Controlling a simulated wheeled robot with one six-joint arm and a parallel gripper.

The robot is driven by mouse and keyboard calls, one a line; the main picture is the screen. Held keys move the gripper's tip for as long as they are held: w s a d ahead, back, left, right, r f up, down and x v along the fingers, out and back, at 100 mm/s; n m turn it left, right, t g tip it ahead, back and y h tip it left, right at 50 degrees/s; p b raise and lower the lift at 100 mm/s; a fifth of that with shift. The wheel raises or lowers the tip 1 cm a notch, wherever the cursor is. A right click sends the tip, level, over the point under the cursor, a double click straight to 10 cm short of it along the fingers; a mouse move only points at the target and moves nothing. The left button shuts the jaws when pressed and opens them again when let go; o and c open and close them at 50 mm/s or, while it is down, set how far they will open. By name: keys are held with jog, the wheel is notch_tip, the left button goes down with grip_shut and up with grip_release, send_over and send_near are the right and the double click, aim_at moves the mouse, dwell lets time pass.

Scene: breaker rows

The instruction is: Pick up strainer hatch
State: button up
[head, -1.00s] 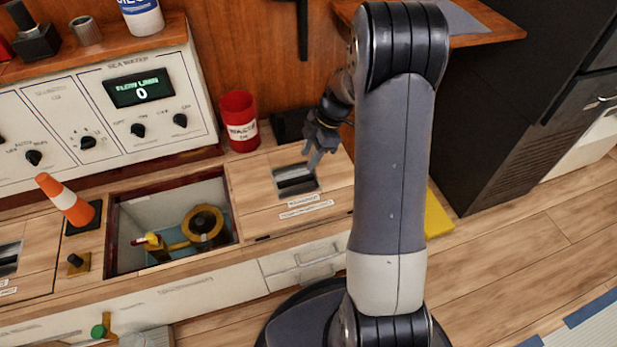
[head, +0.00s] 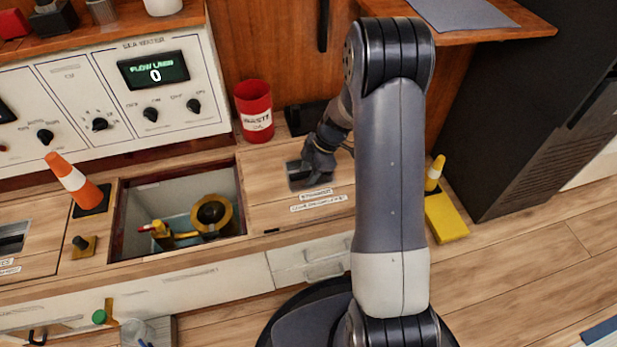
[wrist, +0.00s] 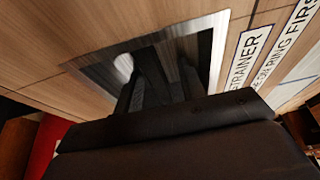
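The strainer hatch (head: 262,198) is a light wood panel set in the bench top, with a metal-rimmed recessed pull (head: 294,178) and white labels along its front. It lies flat in its opening. My gripper (head: 308,172) is down at the pull and covers part of it. In the wrist view, my dark gripper fingers (wrist: 157,92) reach into the recess of the hatch (wrist: 60,88), beside the "STRAINER" label. The recess is dark, and I cannot tell whether the fingers have closed on the pull bar.
Left of the hatch is an open compartment (head: 140,212) with a yellow ring-shaped valve (head: 211,214) inside. A red waste can (head: 256,112) stands behind the hatch. An orange cone (head: 74,181) stands left. A yellow block (head: 446,217) lies right of my arm.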

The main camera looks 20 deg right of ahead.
jog(key=shift+f, duration=0.1)
dwell(0.4)
grip_shut()
dwell(1.4)
